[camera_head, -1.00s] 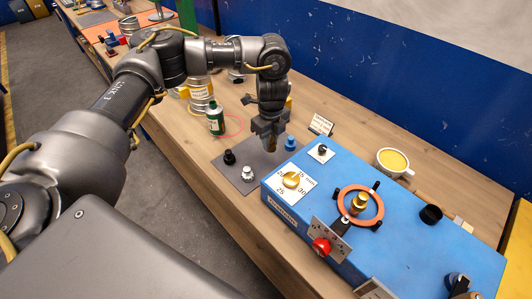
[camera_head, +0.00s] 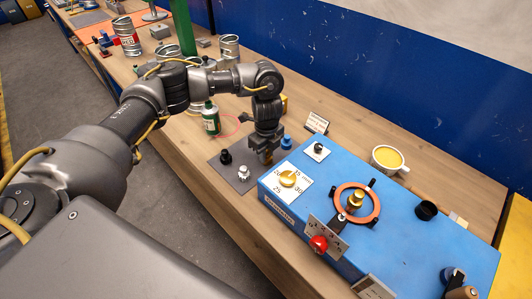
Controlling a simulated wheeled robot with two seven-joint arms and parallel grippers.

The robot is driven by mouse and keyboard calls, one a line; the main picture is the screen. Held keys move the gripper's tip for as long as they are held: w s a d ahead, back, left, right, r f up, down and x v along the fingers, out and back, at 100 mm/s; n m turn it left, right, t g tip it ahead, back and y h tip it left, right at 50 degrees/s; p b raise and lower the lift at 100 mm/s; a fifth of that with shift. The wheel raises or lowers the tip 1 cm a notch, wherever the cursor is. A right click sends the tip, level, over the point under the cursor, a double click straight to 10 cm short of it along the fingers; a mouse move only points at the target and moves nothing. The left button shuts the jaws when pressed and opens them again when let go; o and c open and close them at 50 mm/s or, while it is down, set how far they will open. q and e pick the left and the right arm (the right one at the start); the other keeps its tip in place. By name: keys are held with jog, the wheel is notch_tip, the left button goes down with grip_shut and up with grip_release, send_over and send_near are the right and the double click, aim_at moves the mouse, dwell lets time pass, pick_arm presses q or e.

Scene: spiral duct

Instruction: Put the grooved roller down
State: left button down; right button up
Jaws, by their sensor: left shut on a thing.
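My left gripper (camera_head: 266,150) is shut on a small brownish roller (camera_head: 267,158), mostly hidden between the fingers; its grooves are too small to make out. The gripper points down over the right part of the dark grey mat (camera_head: 232,179), close beside the blue machine. I cannot tell whether the roller touches the mat. A black roller (camera_head: 226,157) and a silvery white roller (camera_head: 243,173) stand on the mat left of the gripper. A blue roller (camera_head: 286,142) shows just right of the gripper. My right gripper is not in view.
The blue machine (camera_head: 400,237) with a yellow dial (camera_head: 288,179), orange ring (camera_head: 357,203) and red knob (camera_head: 318,243) fills the right. A green bottle (camera_head: 211,118) stands behind the mat. A sign (camera_head: 317,123) and a yellow-filled cup (camera_head: 387,159) stand behind the machine.

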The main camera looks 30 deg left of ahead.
pick_arm(q)
jog(key=shift+f, duration=0.2)
jog(key=c, duration=1.3)
grip_release()
jog(key=shift+r, duration=0.1)
jog(key=shift+r, duration=0.15)
notch_tip(320, 180, up, 12)
jog(key=shift+b, duration=0.6)
